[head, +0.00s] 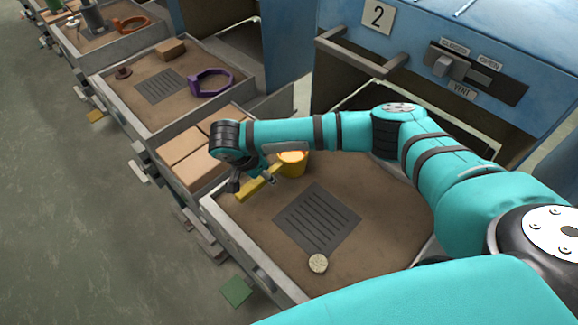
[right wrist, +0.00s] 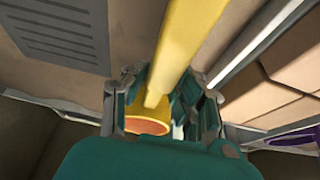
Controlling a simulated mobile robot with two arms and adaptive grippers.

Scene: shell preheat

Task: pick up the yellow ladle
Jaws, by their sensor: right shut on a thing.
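The yellow ladle has a long flat handle (head: 250,189) and an orange-yellow round cup (head: 292,161). It is at the left end of the nearest sand tray (head: 225,222). My right gripper (head: 253,181) comes down over the ladle and is shut on its handle. In the right wrist view the yellow handle (right wrist: 187,40) runs between the fingers (right wrist: 172,95), and the cup (right wrist: 147,116) shows just behind them. I cannot tell whether the ladle touches the sand. The arm hides part of the ladle in the head view. My left gripper is not in view.
The tray holds a dark slotted grate (head: 317,219) and a pale round disc (head: 318,263). Tan blocks (head: 185,146) lie in a bay beyond it. Another tray has a purple ring-handled thing (head: 211,82). A blue cabinet marked 2 (head: 377,16) with a handle (head: 362,62) stands behind.

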